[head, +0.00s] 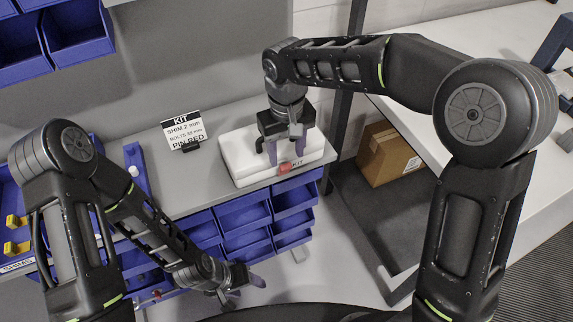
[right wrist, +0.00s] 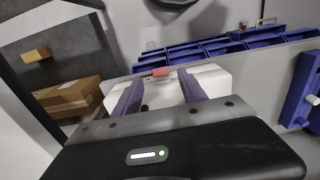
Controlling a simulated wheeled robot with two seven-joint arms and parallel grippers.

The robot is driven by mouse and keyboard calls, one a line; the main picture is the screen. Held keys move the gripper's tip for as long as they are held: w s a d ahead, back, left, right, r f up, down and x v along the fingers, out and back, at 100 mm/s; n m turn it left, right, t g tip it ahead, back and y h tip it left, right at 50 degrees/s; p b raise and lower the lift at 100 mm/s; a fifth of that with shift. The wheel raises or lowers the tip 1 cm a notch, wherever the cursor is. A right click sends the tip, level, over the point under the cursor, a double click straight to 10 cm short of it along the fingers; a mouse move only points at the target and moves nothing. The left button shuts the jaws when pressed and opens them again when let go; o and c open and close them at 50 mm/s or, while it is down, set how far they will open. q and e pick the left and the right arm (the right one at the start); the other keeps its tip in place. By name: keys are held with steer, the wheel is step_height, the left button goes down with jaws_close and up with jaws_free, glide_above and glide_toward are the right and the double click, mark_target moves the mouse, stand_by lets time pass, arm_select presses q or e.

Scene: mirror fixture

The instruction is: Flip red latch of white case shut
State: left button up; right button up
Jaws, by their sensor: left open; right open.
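My right gripper (head: 284,152) is open above the case, close behind the latch; contact is unclear. My left gripper (head: 250,284) is open and empty, low in front of the bins.
A KIT sign (head: 185,130) stands on the bench left of the case. Blue bins (head: 245,215) line the bench front below. A cardboard box (head: 388,155) sits on a low shelf to the right. The bench between sign and left blue rack is clear.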

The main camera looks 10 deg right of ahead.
mark_target(287, 167)
step_height(287, 167, down, 6)
steer(key=shift+f+p, duration=0.1)
steer(key=shift+p, duration=0.2)
steer(key=shift+c, duration=0.2)
jaws_close()
stand_by(0.3)
